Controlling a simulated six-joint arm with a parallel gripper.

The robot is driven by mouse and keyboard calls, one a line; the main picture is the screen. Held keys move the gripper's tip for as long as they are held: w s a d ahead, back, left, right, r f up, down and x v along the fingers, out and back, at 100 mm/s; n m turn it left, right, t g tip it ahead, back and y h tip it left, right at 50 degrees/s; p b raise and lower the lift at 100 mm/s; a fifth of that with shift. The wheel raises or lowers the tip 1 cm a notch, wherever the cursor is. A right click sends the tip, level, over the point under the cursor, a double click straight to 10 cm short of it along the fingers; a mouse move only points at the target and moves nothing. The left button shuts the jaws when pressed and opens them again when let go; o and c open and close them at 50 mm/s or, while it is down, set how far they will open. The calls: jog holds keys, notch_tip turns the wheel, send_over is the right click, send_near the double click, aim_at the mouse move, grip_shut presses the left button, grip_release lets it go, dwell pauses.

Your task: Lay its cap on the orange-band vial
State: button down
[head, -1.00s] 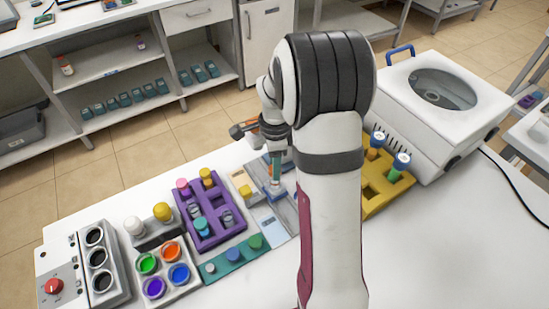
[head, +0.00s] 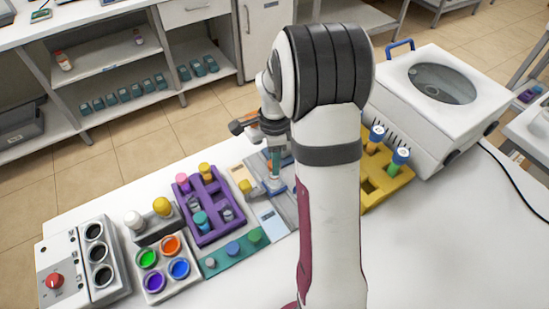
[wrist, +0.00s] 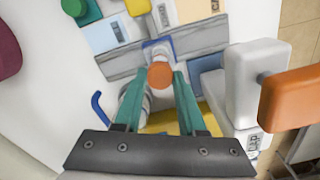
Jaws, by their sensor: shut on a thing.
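My gripper (wrist: 160,82) has its two teal fingers closed on a round orange cap (wrist: 160,75), seen from above. In the head view my gripper (head: 273,160) points down over a grey-blue fixture behind my arm. A blue holder (wrist: 157,47) lies just beyond the cap in the wrist view. The cap and fingers hide what is under them, so I cannot make out the orange-band vial or tell whether the cap touches it.
A purple rack (head: 220,236) with several vials stands left of the gripper, and a green cap strip (head: 222,264) lies in front. A yellow rack (head: 397,184) and a white centrifuge (head: 405,100) stand right. An orange-ended part (wrist: 290,97) is close on the right. The front right table is clear.

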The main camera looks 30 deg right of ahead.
jog(key=shift+f, duration=0.55)
dwell(0.5)
jog(key=shift+c, duration=0.4)
grip_release()
jog(key=shift+r, duration=3.55)
